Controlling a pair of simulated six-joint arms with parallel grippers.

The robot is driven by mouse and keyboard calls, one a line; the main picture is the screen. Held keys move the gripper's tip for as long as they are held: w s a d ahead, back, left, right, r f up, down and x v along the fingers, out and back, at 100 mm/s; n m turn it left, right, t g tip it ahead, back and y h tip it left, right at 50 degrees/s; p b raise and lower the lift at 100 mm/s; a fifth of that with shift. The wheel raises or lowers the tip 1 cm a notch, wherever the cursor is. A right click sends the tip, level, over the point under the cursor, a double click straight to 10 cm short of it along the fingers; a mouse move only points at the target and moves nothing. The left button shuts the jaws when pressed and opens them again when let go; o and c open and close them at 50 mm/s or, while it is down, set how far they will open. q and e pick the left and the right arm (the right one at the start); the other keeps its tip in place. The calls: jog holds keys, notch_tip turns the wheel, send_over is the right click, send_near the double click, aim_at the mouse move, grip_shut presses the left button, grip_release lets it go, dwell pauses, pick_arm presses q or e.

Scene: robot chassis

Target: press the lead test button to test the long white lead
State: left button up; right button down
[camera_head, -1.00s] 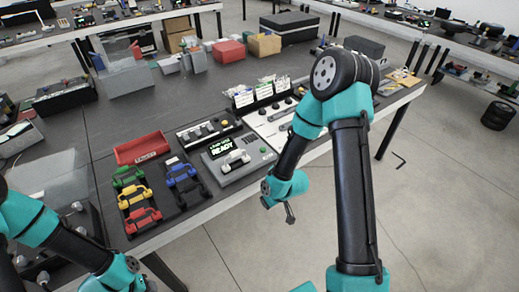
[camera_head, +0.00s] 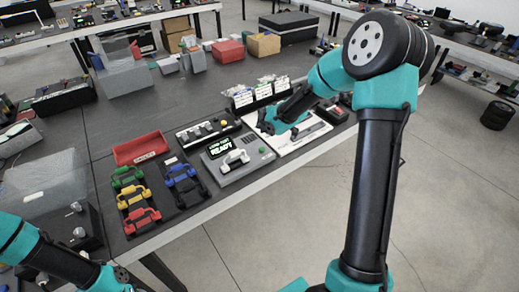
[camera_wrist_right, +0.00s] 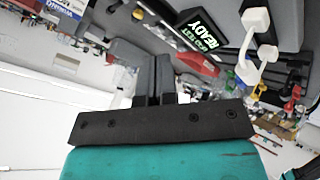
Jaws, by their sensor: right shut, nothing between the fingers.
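The lead tester (camera_head: 237,172) is a grey box near the table's front edge. Its screen (camera_head: 219,147) reads READY in green and also shows in the right wrist view (camera_wrist_right: 195,32). A white lead (camera_head: 234,160) sits plugged on its top; its white plugs show in the right wrist view (camera_wrist_right: 257,20). A small green button (camera_head: 262,150) is on the tester's right part. My right gripper (camera_head: 264,125) is above and behind that button, apart from it. Its fingers (camera_wrist_right: 154,78) are shut and empty.
Green, yellow, red and blue leads (camera_head: 134,196) lie on dark racks left of the tester. A red tray (camera_head: 140,148) and a black box with knobs (camera_head: 208,130) stand behind. A white board (camera_head: 305,135) lies to the right, beside packet holders (camera_head: 252,97).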

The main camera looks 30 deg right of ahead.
aim_at(262, 149)
jog(key=shift+f, duration=0.15)
jog(key=shift+f, duration=4.3)
jog(key=shift+f, duration=0.4)
jog(key=shift+f, duration=0.45)
jog(key=shift+r, duration=0.9)
jog(key=shift+r, duration=2.5)
